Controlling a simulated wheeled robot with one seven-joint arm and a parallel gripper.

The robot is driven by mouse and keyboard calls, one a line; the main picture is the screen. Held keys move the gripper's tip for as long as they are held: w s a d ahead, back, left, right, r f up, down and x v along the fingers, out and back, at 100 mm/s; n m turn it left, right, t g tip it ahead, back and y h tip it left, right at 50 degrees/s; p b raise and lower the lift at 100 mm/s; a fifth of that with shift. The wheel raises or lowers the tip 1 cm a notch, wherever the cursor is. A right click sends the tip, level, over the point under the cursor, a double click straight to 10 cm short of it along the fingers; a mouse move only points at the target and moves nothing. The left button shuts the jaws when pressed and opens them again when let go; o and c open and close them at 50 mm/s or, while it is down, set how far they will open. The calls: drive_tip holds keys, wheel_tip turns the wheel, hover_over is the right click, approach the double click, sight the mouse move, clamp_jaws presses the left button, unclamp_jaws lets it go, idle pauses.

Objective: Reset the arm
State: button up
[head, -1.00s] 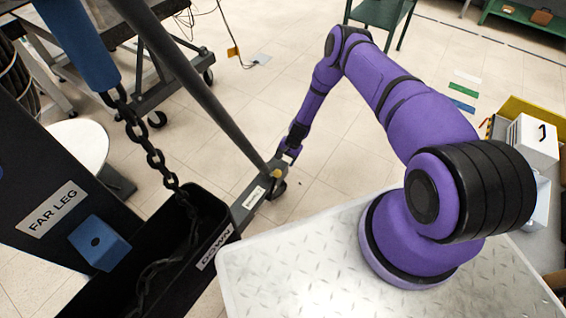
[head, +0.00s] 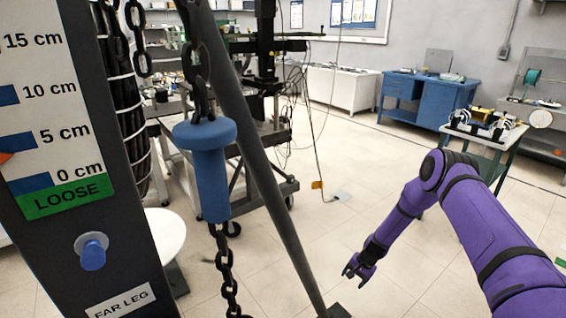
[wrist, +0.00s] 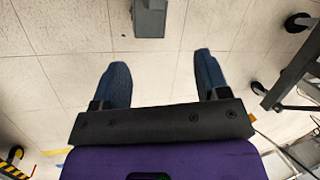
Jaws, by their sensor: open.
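My arm is purple with black bands and reaches in from the lower right of the head view. My gripper (head: 358,270) hangs low over the tiled floor, just right of the lower end of a slanted grey pole (head: 262,165). In the wrist view my gripper (wrist: 161,60) has its two dark blue fingers wide apart. Nothing is between them but bare floor behind. A grey block (wrist: 149,18) shows past the fingertips, apart from them. My arm's base is out of the head view.
A dark post (head: 120,245) labelled FAR LEG stands at left with a scale marked LOOSE. A blue handle (head: 208,170) hangs on a chain beside it. A wheeled cart is behind. A blue desk (head: 430,95) and a small table (head: 485,135) stand farther back. Floor between is clear.

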wheel_tip(320, 180, up, 27)
drive_tip(key=w+n+t, duration=0.1)
drive_tip(key=w+n, duration=0.2)
drive_tip(key=s+r+n+t+h, duration=0.1)
drive_tip(key=s+r, duration=0.3)
drive_tip(key=r, duration=0.7)
drive_tip(key=s+r+n+h, duration=0.1)
drive_tip(key=s+r, duration=0.3)
drive_tip(key=r, duration=0.7)
drive_tip(key=s+d+r+n+t+h, duration=0.1)
drive_tip(key=s+r+t, duration=0.1)
drive_tip(key=s+r, duration=1.45)
drive_tip(key=s+d+r+n+t, duration=0.1)
drive_tip(key=s+r, duration=0.1)
drive_tip(key=s, duration=1.8)
drive_tip(key=shift+s+d+h, duration=0.15)
drive_tip(key=shift+d+h, duration=0.2)
drive_tip(key=shift+h, duration=0.05)
